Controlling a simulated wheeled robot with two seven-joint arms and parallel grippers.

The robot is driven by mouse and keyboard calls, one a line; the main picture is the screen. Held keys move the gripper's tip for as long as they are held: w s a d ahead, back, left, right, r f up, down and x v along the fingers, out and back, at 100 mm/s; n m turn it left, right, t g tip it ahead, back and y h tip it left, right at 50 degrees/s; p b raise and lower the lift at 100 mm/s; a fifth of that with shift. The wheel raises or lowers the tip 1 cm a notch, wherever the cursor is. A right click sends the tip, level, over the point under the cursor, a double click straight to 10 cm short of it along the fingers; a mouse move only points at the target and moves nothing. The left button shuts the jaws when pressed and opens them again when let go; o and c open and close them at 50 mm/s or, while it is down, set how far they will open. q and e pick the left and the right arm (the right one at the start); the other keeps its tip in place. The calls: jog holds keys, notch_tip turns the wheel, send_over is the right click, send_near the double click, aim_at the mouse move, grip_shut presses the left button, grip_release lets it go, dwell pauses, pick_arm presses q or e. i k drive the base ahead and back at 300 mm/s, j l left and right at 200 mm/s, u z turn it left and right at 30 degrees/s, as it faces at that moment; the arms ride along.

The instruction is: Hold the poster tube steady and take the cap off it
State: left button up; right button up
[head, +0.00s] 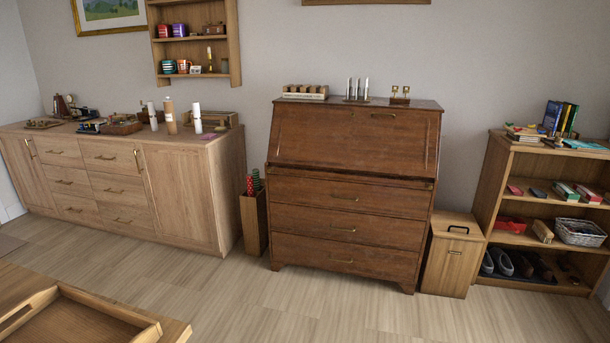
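A tan upright cylinder that looks like the poster tube (170,117) stands on top of the light wooden sideboard (185,180), near its right end. Its top end faces up; at this size I cannot make out a separate cap. A white roll (153,116) stands upright just left of it, and another white roll (197,118) stands to its right. Neither of my grippers is in the head view, and nothing is seen touching the tube.
A wooden box (221,119) and small items crowd the sideboard top around the tube. A dark wooden bureau (348,190) stands to the right, with a tall bin (254,222) of rolls between. A table with a tray (85,318) is at front left. The floor between is clear.

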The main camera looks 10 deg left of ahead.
aim_at(169, 105)
jog(key=i+l, duration=0.1)
jog(key=i, duration=0.5)
jog(key=i+l, duration=0.1)
jog(key=i, duration=0.55)
jog(key=i+l, duration=0.1)
jog(key=i, duration=0.5)
jog(key=i+j+u, duration=0.15)
jog(key=i+j, duration=0.9)
jog(key=i, duration=0.15)
jog(key=i+j, duration=0.1)
jog(key=j, duration=1.05)
jog(key=i+j, duration=0.15)
jog(key=j, duration=1)
jog(key=i+j, duration=0.15)
jog(key=j, duration=0.4)
jog(key=k+j, duration=0.1)
jog(key=j, duration=0.5)
jog(key=k+j, duration=0.1)
jog(key=j, duration=0.55)
jog(key=k+j+z, duration=0.1)
jog(key=j+z, duration=0.35)
jog(key=j, duration=1.5)
jog(key=i+l, duration=0.15)
